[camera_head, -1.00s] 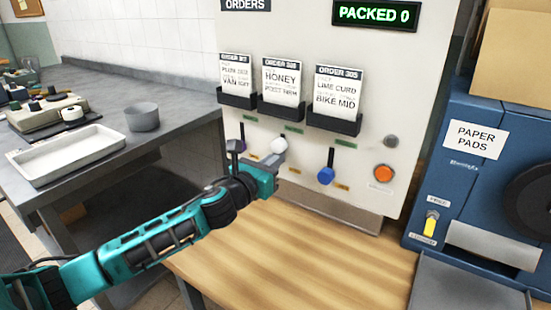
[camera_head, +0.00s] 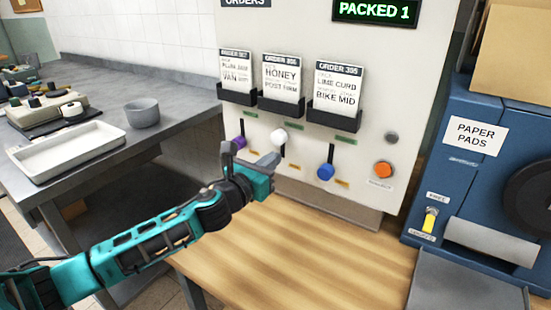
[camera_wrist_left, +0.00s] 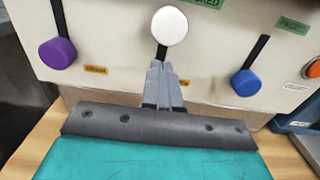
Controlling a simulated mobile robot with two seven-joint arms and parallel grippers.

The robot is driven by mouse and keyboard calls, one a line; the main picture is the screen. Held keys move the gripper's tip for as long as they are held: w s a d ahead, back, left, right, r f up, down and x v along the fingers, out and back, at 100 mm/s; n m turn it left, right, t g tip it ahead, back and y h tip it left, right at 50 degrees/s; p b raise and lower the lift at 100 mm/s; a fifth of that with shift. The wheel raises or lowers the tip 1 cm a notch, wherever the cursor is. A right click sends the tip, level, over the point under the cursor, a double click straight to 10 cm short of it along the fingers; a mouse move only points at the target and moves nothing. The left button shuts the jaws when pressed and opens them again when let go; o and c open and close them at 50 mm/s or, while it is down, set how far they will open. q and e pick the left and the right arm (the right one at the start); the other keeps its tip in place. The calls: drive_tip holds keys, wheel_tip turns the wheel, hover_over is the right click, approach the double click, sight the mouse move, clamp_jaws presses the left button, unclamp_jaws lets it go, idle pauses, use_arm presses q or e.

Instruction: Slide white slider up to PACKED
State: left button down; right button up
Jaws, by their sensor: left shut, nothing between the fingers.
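The white slider (camera_head: 278,137) is a round knob on the pale panel, between the purple slider (camera_head: 238,143) and the blue slider (camera_head: 326,172). In the left wrist view the white slider (camera_wrist_left: 169,25) stands at the upper end of its slot, by a green label partly cut off by the top edge; bare slot shows below it. My left gripper (camera_head: 268,161) is shut and empty, just below the white slider and apart from it. Its fingertips show in the left wrist view (camera_wrist_left: 160,66). My right gripper is not in view.
The display (camera_head: 374,12) reads PACKED 1. Order cards sit in black holders (camera_head: 335,116) above the sliders. An orange button (camera_head: 383,170) is at the panel's right. A wooden tabletop (camera_head: 310,250) lies clear below. A blue paper-pad machine (camera_head: 468,185) stands right.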

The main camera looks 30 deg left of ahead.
use_arm(q)
drive_tip(key=s, duration=0.8)
drive_tip(key=shift+s+a, duration=0.25)
drive_tip(key=shift+a, duration=0.1)
idle(0.3)
